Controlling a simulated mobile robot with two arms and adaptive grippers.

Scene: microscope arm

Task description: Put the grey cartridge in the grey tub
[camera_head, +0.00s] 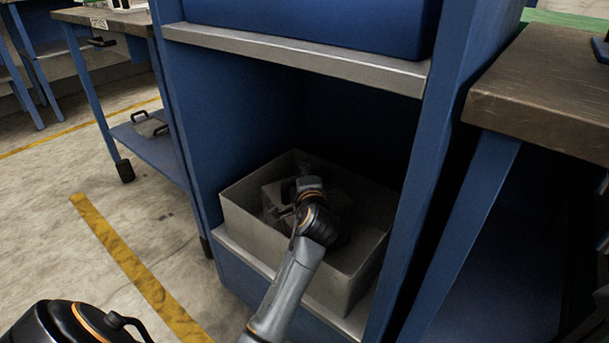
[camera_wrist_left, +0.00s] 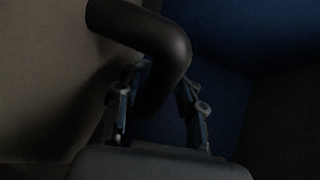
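The grey tub (camera_head: 343,286) stands on the low shelf of the blue cabinet, open at the top. A grey box-like body, which looks like the grey cartridge (camera_head: 272,199), is inside it, largely hidden by my arm and shadow. My left gripper (camera_head: 290,190) reaches down into the tub over the cartridge. In the left wrist view a thick dark curved handle (camera_wrist_left: 172,45) passes between the fingers of my left gripper (camera_wrist_left: 160,95). It is too dark to tell whether they press on it. My right gripper is not in view.
The cabinet's side walls and upper shelf edge (camera_head: 300,58) closely frame the opening around my arm. A blue cart (camera_head: 155,150) at left carries a grey item with dark handles. A worn workbench (camera_head: 550,90) stands at right. Floor at left is open.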

